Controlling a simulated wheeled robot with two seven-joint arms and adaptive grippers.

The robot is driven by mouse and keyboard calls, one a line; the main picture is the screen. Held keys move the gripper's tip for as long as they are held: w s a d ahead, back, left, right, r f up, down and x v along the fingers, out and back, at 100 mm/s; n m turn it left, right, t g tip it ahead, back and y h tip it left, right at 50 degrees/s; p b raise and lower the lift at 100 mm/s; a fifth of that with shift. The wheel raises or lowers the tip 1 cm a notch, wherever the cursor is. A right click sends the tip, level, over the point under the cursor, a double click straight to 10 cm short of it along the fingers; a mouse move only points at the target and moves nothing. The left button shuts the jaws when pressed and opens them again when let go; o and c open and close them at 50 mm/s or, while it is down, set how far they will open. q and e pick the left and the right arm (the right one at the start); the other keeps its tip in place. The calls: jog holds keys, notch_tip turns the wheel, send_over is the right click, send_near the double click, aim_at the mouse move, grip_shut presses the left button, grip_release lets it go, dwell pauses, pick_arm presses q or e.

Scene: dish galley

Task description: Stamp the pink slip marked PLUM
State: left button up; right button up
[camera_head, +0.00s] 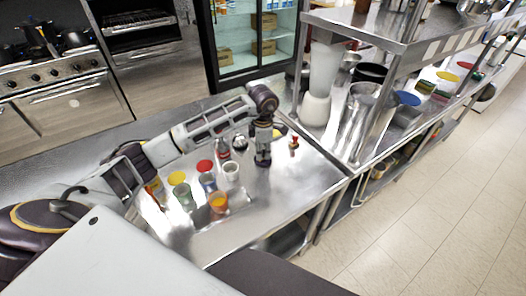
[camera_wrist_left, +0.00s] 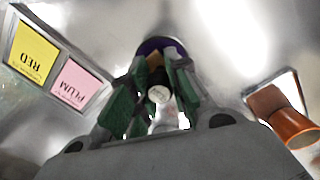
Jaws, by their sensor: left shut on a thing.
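The pink slip marked PLUM (camera_wrist_left: 77,83) lies in a pale holder at the left of the left wrist view, beside a yellow slip marked RED (camera_wrist_left: 34,53). The print appears upside down. My left gripper (camera_head: 263,162) is over the steel table. In the left wrist view, its green fingers (camera_wrist_left: 160,92) are shut on what looks like a stamp with a purple base (camera_wrist_left: 148,46) and a pale round top. The held thing is apart from the pink slip in the picture. Its underside is hidden. My right gripper is not in view.
An orange cup (camera_head: 218,203) stands among several coloured cups and dishes left of my gripper. A small red-topped object (camera_head: 294,143) stands to the right on the table (camera_head: 300,175). A steel shelf unit (camera_head: 385,45) with containers stands further right.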

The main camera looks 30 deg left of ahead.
pick_arm(q)
jog(key=shift+r+p, duration=0.3)
jog(key=shift+r, duration=0.15)
jog(key=shift+r+p, duration=0.3)
jog(key=shift+r, duration=0.4)
jog(key=shift+r+p, duration=0.65)
jog(key=shift+r, duration=0.5)
jog(key=shift+r+p, duration=0.3)
jog(key=shift+r, duration=0.9)
jog(key=shift+a, duration=0.15)
